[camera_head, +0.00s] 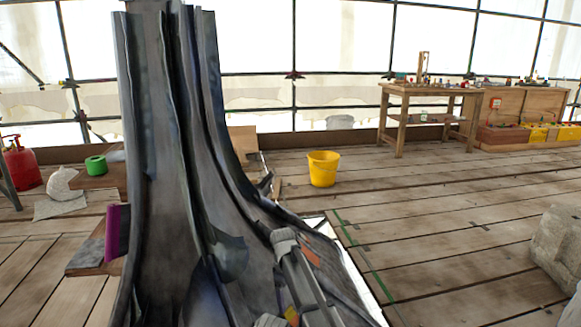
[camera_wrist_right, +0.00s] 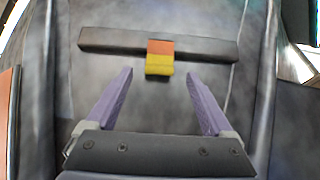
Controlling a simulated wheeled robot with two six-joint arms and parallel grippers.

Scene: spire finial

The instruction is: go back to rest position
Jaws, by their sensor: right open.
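My right gripper (camera_wrist_right: 159,74) shows in the right wrist view with its two purple fingers spread apart and nothing between them. Past the fingertips, a dark flat bar (camera_wrist_right: 205,47) lies across a grey sheet-like surface (camera_wrist_right: 110,75). An orange and yellow tag (camera_wrist_right: 159,57) sits at the middle of the bar. Whether the fingertips touch anything cannot be told. In the head view the tall grey spire (camera_head: 165,170) with folded, flared cladding fills the left and middle. My left gripper does not show clearly in either view.
A magenta piece (camera_head: 113,232) stands at the spire's left side. A yellow bucket (camera_head: 323,169) stands on the planks behind. A wooden workbench (camera_head: 421,89) with small items is at the back right. A stone block (camera_head: 560,245) is at the right edge. The plank floor between is clear.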

